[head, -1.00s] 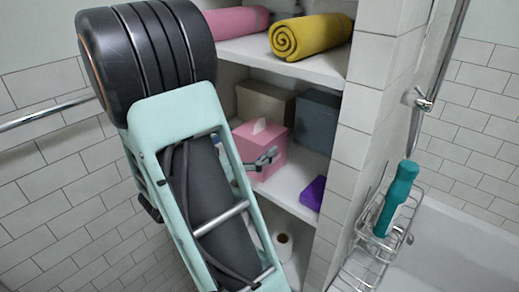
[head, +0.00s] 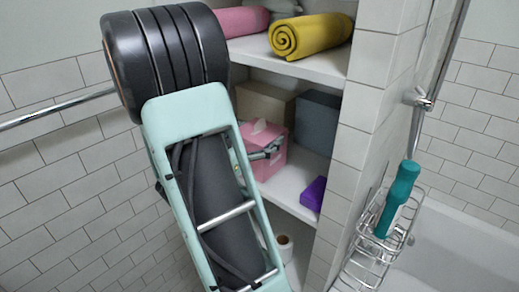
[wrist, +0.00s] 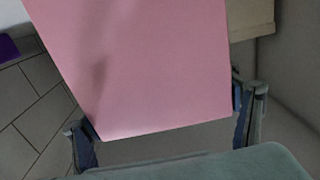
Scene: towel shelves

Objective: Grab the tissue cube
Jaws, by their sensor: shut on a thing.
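The tissue cube (head: 268,165) is a pink box on the middle shelf, with a white tissue at its top. My arm hides its left part in the head view. My gripper (head: 268,150) is at the cube in the head view. In the wrist view the pink cube (wrist: 145,65) fills the middle, and my gripper (wrist: 165,125) has one finger on each side of it, shut on it. I cannot tell whether the cube is clear of the shelf.
A beige box (head: 265,103) and a grey box (head: 317,122) stand behind the cube. A purple item (head: 314,193) lies to its right on the shelf (head: 290,187). A yellow rolled towel (head: 310,36) is on the shelf above. A tiled wall (head: 352,150) bounds the shelves at right.

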